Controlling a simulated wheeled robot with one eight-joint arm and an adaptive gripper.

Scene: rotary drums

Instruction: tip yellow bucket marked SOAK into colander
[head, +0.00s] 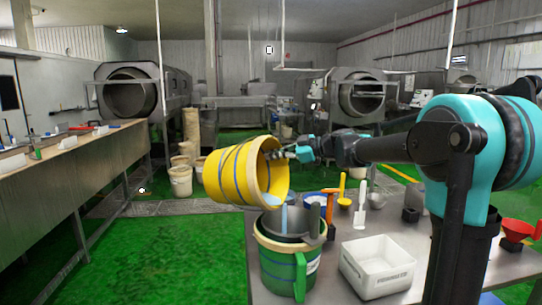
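A yellow bucket (232,175) with blue bands hangs in the air at mid-picture, tipped with its mouth facing right and downward. My gripper (277,155) is at the bucket's upper rim and appears shut on it; the fingertips are small in view. Pale blue liquid shows at the bucket's lower lip, and a pale blue streak runs down below it. Beneath is a dark grey vessel, seemingly the colander (285,224), seated in the top of a green bucket (275,268) with a cream rim. The SOAK mark is not visible.
A long steel counter (85,175) stands left. Green floor lies open between.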

